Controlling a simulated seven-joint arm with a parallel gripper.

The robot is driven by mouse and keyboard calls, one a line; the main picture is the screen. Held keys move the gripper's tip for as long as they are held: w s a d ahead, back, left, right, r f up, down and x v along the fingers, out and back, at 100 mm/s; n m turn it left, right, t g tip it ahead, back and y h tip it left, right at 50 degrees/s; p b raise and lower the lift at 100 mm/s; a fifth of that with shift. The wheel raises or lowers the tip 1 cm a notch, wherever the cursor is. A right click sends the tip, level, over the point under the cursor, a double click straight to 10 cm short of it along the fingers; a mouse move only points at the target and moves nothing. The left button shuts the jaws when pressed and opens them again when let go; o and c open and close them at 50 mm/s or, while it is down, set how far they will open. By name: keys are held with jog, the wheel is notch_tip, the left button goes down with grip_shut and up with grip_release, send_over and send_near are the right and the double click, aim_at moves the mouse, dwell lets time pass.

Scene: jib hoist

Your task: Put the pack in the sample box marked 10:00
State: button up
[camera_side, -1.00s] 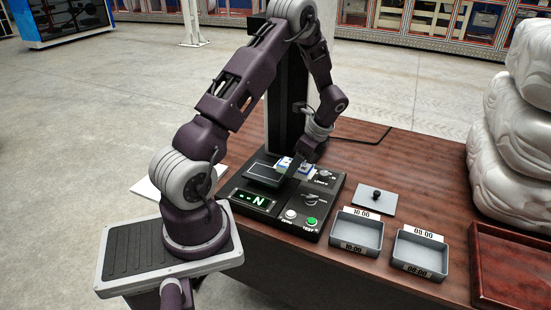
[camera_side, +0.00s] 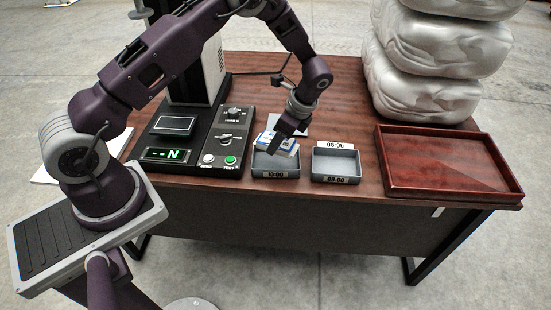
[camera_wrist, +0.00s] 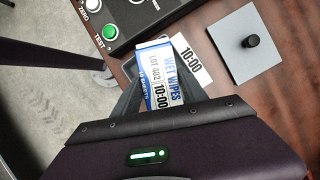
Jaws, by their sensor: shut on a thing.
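The pack (camera_side: 284,143) is white and blue. In the wrist view the pack (camera_wrist: 158,72) reads "WET WIPES", "LOT 402" and "10:00". My gripper (camera_side: 283,136) is shut on it and holds it tilted over the back part of the grey box marked 10:00 (camera_side: 275,170). I cannot tell whether the pack touches the box. In the wrist view the box's upper 10:00 label (camera_wrist: 191,60) shows just beside the pack, and the pack and fingers hide most of the box.
A second grey box marked 08:00 (camera_side: 336,165) stands to the right, empty. A grey plate with a black knob (camera_wrist: 245,48) lies behind the 10:00 box. The tester (camera_side: 190,140) stands left. A red-brown tray (camera_side: 445,165) and stacked wrapped bundles (camera_side: 425,60) are right.

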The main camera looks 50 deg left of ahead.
aim_at(273, 163)
notch_tip(273, 163, down, 7)
jog(key=shift+r, duration=0.2)
jog(key=o, duration=1.1)
jog(key=shift+f, duration=0.15)
